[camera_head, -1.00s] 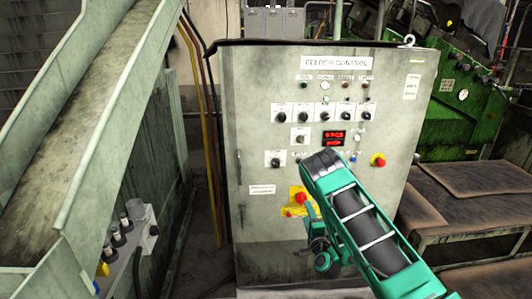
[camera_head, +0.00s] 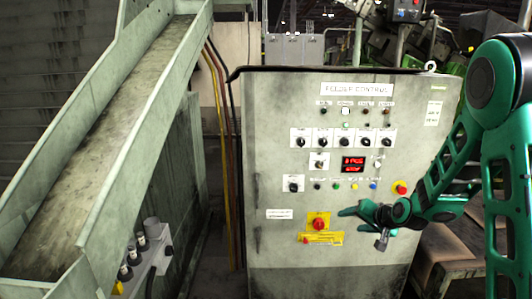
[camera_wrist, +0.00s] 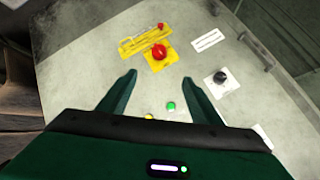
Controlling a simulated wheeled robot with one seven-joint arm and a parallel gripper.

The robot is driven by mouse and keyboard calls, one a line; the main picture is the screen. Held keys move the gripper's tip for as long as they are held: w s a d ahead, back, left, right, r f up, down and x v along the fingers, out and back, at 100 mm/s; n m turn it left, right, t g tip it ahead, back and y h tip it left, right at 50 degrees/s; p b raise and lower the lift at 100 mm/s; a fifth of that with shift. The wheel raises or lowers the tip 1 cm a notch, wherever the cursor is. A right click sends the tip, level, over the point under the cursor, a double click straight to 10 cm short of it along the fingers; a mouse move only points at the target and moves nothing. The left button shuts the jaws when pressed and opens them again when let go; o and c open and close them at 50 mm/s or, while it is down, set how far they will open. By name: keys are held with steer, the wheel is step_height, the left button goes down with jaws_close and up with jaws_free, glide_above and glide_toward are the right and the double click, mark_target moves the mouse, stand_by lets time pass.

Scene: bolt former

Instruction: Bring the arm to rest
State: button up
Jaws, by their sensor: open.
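My gripper (camera_head: 362,210) is in front of the lower right part of the feeder control cabinet (camera_head: 270,170) in the head view, with my green arm reaching in from the right edge. In the wrist view my gripper (camera_wrist: 155,85) has its two green fingers spread wide, with nothing between them. The cabinet face (camera_wrist: 90,60) lies beyond the fingertips. A red knob on a yellow plate (camera_head: 319,224) is left of my gripper in the head view; it also shows beyond the fingers in the wrist view (camera_wrist: 159,51). I cannot tell the gap between fingertips and panel.
A steel chute (camera_head: 100,130) slopes along the left, with a small box of connectors (camera_head: 145,255) below it. A red emergency button (camera_head: 400,188) sits on the cabinet's right side, close to my arm. A brown table (camera_head: 450,250) and green machinery stand at the right.

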steer(key=s+d+r+g+h, duration=0.15)
steer(key=s+d, duration=0.25)
steer(key=s, duration=0.4)
steer(key=s+d+r+g+h, duration=0.1)
steer(key=s+d+r+g, duration=0.15)
steer(key=s, duration=0.55)
steer(key=s+d+r+g+h, duration=0.15)
steer(key=s+d, duration=0.25)
steer(key=s, duration=0.4)
steer(key=s+r+g, duration=0.1)
steer(key=s+g, duration=0.1)
steer(key=s, duration=0.8)
steer(key=s+r+g+y, duration=0.1)
steer(key=s+r+g, duration=0.1)
steer(key=s, duration=0.8)
steer(key=shift+s+d+r+m, duration=0.25)
steer(key=shift+d+r+m, duration=0.05)
steer(key=shift+d, duration=0.1)
steer(key=shift+w+f+g, duration=0.25)
steer(key=shift+w, duration=0.4)
